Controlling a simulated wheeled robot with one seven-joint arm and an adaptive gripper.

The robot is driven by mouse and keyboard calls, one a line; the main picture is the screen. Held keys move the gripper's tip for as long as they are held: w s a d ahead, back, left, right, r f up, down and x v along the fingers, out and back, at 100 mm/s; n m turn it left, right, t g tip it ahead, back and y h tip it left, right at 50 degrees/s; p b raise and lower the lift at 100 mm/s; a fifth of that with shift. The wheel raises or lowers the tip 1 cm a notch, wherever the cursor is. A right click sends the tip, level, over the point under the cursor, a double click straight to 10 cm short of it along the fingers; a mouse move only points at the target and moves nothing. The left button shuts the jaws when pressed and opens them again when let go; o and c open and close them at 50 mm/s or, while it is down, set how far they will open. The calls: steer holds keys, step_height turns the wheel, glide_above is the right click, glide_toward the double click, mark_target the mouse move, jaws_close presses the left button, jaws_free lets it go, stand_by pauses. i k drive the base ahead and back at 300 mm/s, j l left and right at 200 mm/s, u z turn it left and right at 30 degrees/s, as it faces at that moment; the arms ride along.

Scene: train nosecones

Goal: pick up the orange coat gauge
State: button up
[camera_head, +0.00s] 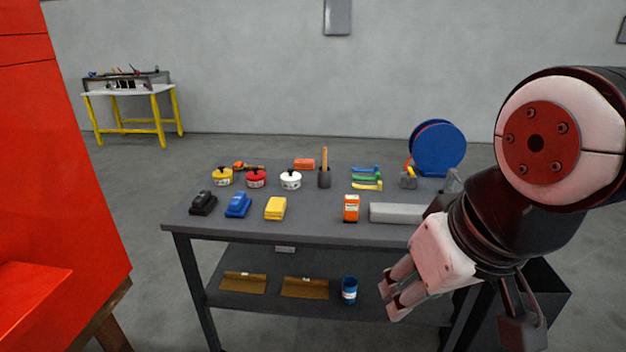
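The orange coat gauge (351,210) looks like a small upright orange block with a pale patch on its upper face. It stands near the front edge of the grey table (300,231), right of the middle, with clear space on its left. My gripper (398,288) is at the lower right, in front of the table and lower than its top in the picture. It is apart from the gauge, to its lower right. Its pale fingers point down and left, and their gap is not clear. I see nothing held in it.
A long grey block (396,213) lies close right of the gauge. A yellow block (275,208), a blue one (238,205) and a black one (203,202) sit left. A red panel (70,150) fills the left.

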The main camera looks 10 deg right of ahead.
mark_target(351, 202)
steer(key=z, duration=0.25)
steer(key=u, duration=3.6)
steer(key=z, duration=3.6)
steer(key=i+j, duration=0.25)
steer(key=i, duration=0.2)
steer(key=i+j+u, duration=0.1)
steer(key=i, duration=0.35)
steer(key=j, duration=0.1)
